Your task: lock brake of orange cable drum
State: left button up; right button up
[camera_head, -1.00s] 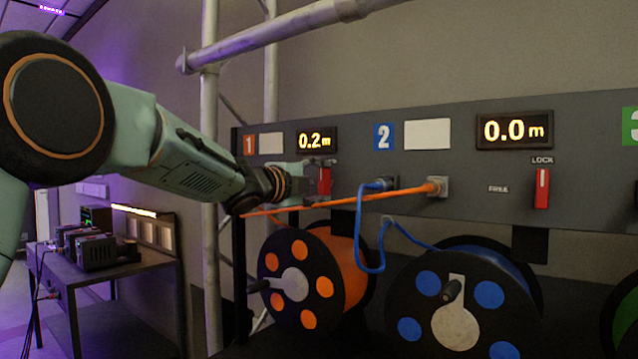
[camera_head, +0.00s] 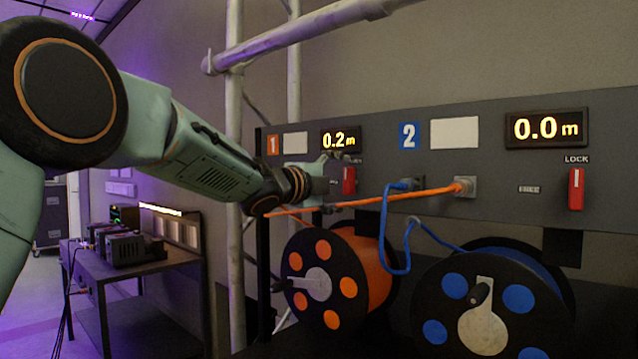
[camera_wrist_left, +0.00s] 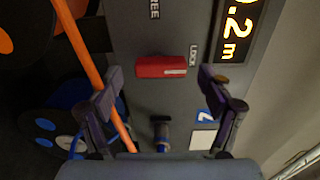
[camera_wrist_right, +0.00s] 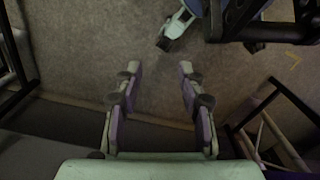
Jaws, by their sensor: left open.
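The orange cable drum (camera_head: 370,265) hangs under panel section 1 in the head view. Its red brake lever (camera_head: 349,180) is on the panel below the 0.2 m display. The lever also shows in the left wrist view (camera_wrist_left: 161,66), lying in line with the LOCK label with its white-marked end toward it; FREE is off to the side. My left gripper (camera_head: 333,182) is open in front of the lever. In the left wrist view its fingers (camera_wrist_left: 163,88) are spread on either side of the lever, apart from it. My right gripper (camera_wrist_right: 158,82) is open and empty above the floor.
The orange cable (camera_head: 400,198) runs across the panel front to a socket (camera_head: 465,187), passing close to my left gripper. A blue cable (camera_head: 386,235) hangs beside it. The blue drum (camera_head: 485,310) is to the right. A truss pole (camera_head: 234,130) and a bench (camera_head: 140,262) stand left.

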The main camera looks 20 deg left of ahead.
pick_arm(q)
jog(key=v, duration=1.1)
jog(key=shift+r, duration=0.2)
jog(key=shift+w+d, duration=0.1)
jog(key=shift+w, duration=0.05)
jog(key=x, duration=1.2)
jog(key=shift+w+f, duration=0.1)
jog(key=shift+f, duration=0.1)
